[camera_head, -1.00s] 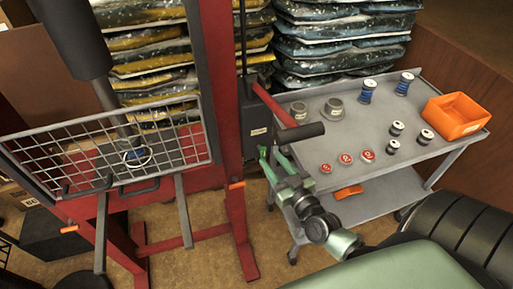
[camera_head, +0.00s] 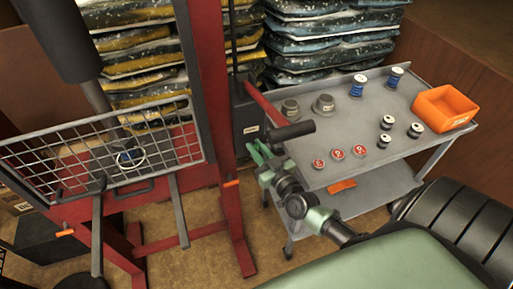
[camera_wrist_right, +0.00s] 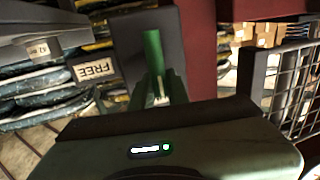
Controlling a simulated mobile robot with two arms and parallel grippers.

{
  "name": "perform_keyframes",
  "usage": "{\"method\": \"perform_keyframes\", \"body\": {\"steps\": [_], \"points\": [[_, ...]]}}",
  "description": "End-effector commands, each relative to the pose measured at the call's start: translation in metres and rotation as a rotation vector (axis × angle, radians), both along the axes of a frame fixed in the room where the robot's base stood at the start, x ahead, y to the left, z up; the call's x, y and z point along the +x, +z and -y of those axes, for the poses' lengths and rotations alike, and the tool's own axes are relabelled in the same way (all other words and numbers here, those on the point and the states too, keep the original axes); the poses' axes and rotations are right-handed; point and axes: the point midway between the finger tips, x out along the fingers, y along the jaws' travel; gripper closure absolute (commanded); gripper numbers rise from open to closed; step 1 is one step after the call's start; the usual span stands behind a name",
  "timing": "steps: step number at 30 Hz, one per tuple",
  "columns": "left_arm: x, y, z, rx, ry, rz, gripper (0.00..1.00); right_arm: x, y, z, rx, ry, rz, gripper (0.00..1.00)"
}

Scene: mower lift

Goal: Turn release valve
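The dark pump box (camera_head: 247,108) with a small label stands at the red lift post in the head view. A red lever with a black grip (camera_head: 290,131) sticks out from it to the right. My left gripper is not in view.
A grey cart (camera_head: 345,120) holds red-topped knobs, spools and an orange bin (camera_head: 445,108). Stacked bags (camera_head: 335,45) stand behind. A wire basket guard (camera_head: 100,150) is on the lift at left.

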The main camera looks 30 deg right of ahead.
Motion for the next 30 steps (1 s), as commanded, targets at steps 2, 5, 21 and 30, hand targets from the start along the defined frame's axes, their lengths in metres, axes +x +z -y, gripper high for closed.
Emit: {"method": "perform_keyframes", "body": {"steps": [2, 5, 21, 30], "points": [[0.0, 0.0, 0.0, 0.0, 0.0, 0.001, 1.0, 0.0, 0.0, 0.0, 0.002, 0.0, 0.001, 1.0], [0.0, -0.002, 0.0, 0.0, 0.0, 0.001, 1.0, 0.0, -0.001, 0.0, 0.016, 0.0, 0.005, 1.0], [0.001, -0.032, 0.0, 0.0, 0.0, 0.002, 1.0, -0.002, -0.006, 0.009, 0.364, 0.001, 0.09, 1.0], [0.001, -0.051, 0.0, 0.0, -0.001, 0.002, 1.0, -0.004, -0.009, 0.015, 0.642, 0.0, 0.156, 1.0]]}}
